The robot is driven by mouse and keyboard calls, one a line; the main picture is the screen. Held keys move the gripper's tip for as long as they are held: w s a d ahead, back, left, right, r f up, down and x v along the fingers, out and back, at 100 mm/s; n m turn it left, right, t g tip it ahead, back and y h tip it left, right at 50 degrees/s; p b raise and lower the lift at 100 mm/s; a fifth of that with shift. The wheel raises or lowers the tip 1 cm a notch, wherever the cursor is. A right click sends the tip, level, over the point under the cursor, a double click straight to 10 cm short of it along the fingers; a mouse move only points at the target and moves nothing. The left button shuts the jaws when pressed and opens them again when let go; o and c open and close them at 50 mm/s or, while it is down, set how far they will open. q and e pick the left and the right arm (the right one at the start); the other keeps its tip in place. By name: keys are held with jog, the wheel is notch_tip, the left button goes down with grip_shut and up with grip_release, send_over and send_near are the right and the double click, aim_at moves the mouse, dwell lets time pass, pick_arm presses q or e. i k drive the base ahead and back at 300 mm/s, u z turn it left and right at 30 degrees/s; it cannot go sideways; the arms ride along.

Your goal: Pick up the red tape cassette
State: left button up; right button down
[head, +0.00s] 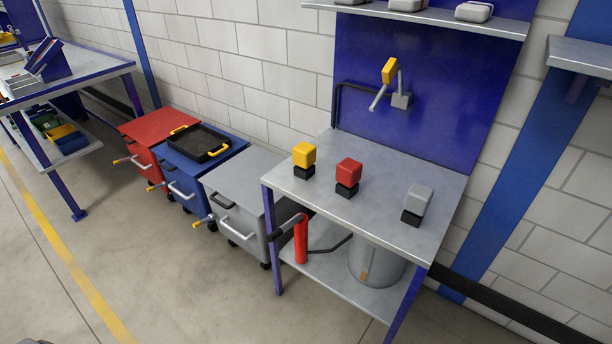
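A red block-shaped cassette (348,171) stands upright on a small black base on the grey workbench top (385,200). It is between a yellow one (304,153) on its left and a grey one (419,198) on its right, each also on a black base. The three stand apart from each other, and nothing covers the red one.
Shelf (430,18) with grey items overhangs the bench. A yellow-and-grey fixture (389,75) is on the blue back panel. A red cylinder (301,240) is at the bench's left side, a grey bin (376,262) below. Wheeled cabinets (245,178) stand left. Front floor is clear.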

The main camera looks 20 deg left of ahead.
aim_at(348, 173)
jog(key=z, duration=2.85)
jog(key=k, duration=0.7)
jog(key=u, duration=1.8)
jog(key=i, duration=0.5)
jog(key=z, duration=0.05)
